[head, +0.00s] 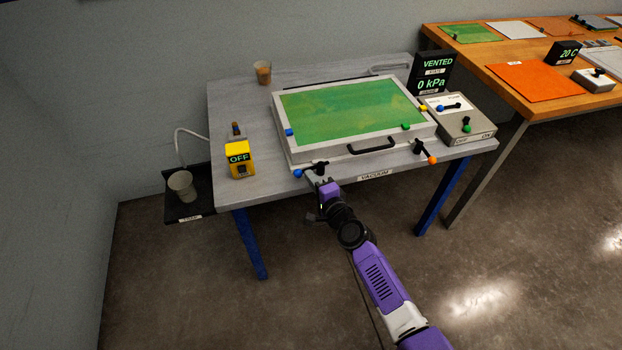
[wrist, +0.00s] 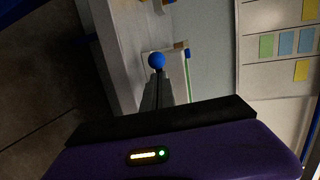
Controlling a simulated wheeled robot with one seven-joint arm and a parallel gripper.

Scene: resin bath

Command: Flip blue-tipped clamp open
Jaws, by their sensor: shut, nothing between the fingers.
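The blue-tipped clamp (head: 309,170) is at the front left corner of the white-framed vacuum box (head: 290,158). Its lever points left along the table's front edge, ending in a blue ball. The ball also shows in the wrist view (wrist: 157,60), just past my fingertips. My gripper (head: 314,184) is shut and empty, in front of the table edge close to the clamp. In the wrist view the fingers (wrist: 157,88) lie together and point at the ball; I cannot tell whether they touch it.
An orange-tipped clamp (head: 425,153) is at the front right corner, with a black handle (head: 371,146) between. A yellow OFF switch box (head: 240,159) stands left of the vacuum box. A grey valve box (head: 460,124) stands at right. Open floor lies in front of the table.

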